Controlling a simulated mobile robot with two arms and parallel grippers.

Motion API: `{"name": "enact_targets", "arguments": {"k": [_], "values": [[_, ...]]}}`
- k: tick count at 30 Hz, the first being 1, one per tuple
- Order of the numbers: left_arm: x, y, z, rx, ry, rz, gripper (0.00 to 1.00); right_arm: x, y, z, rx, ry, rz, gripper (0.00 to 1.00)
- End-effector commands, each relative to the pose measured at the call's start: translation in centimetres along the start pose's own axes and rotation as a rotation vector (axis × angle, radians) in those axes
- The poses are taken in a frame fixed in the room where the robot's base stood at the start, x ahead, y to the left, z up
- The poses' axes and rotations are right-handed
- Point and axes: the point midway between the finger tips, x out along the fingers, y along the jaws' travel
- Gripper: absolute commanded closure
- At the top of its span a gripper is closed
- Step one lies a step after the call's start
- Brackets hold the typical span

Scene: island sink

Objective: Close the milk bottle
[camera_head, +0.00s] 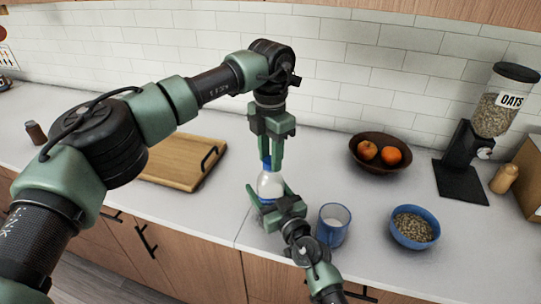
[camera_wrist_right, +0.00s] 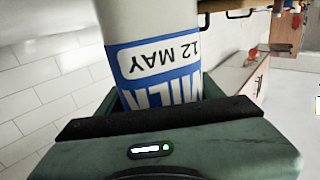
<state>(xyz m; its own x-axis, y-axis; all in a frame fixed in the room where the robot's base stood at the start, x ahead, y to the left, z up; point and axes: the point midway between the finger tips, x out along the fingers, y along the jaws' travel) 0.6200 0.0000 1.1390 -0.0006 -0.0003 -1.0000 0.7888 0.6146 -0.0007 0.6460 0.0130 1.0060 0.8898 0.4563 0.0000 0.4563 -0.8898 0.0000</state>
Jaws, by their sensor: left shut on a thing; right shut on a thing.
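The milk bottle (camera_head: 269,186) stands upright on the counter in the head view, white with a blue label. Its label (camera_wrist_right: 155,65) shows large in the right wrist view, upside down. My right gripper (camera_head: 267,198) comes from the front and is shut around the lower body of the bottle. My left gripper (camera_head: 268,160) points straight down from above and is shut on the blue cap (camera_head: 266,163) at the bottle's top. The fingers partly cover the cap, so I cannot tell how it sits on the neck.
A blue cup (camera_head: 333,224) stands just right of my right gripper. A blue bowl of grain (camera_head: 414,228), a dark fruit bowl (camera_head: 380,152) and an oats dispenser (camera_head: 490,115) stand further right. A wooden board (camera_head: 175,165) lies left. The counter behind the bottle is clear.

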Motion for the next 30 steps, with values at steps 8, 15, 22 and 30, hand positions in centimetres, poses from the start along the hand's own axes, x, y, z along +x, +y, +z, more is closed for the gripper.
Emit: {"name": "enact_targets", "arguments": {"k": [8,15,22,30], "values": [[0.0,0.0,0.0,-0.007,0.0,0.0,0.46,0.0,0.0,0.1,0.0,-0.001,0.0,1.0],[0.0,0.0,0.0,-0.009,0.0,0.0,0.46,0.0,0.0,0.1,0.0,-0.001,0.0,1.0],[-1.6,0.0,0.0,-0.009,-0.002,0.001,0.46,0.0,0.0,0.1,0.0,-0.001,0.0,1.0],[-4.5,0.0,0.0,-0.009,0.0,0.0,0.46,0.0,0.0,0.1,0.0,-0.001,0.0,1.0]]}}
